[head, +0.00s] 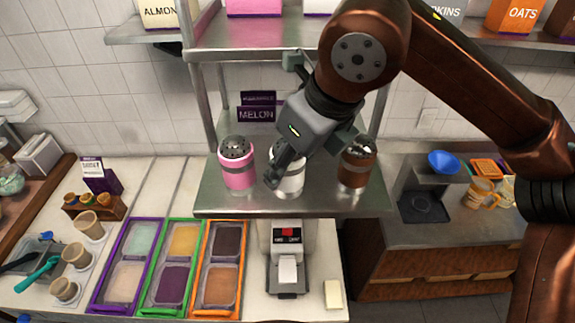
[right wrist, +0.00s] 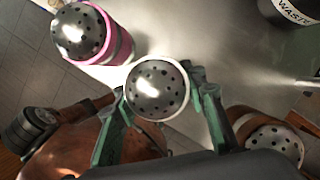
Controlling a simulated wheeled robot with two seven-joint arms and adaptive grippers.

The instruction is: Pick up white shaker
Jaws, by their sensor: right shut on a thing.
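The white shaker (head: 291,181) stands upright on the metal shelf (head: 225,205), between a pink shaker (head: 238,172) on its left and a brown shaker (head: 353,176) on its right. My right gripper (head: 284,172) reaches it from above and partly covers it. In the right wrist view, my right gripper's green fingers (right wrist: 160,105) are on both sides of the white shaker (right wrist: 157,92), shut on it, with its holed metal lid facing the camera. The pink shaker (right wrist: 92,35) and the brown shaker (right wrist: 270,140) flank it there. My left gripper is not in view.
Purple, green and orange framed trays (head: 170,265) lie on the counter at lower left. A small machine (head: 287,262) stands below the shelf. A labelled waste container (right wrist: 292,10) shows in the right wrist view. Boxes line the upper shelf.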

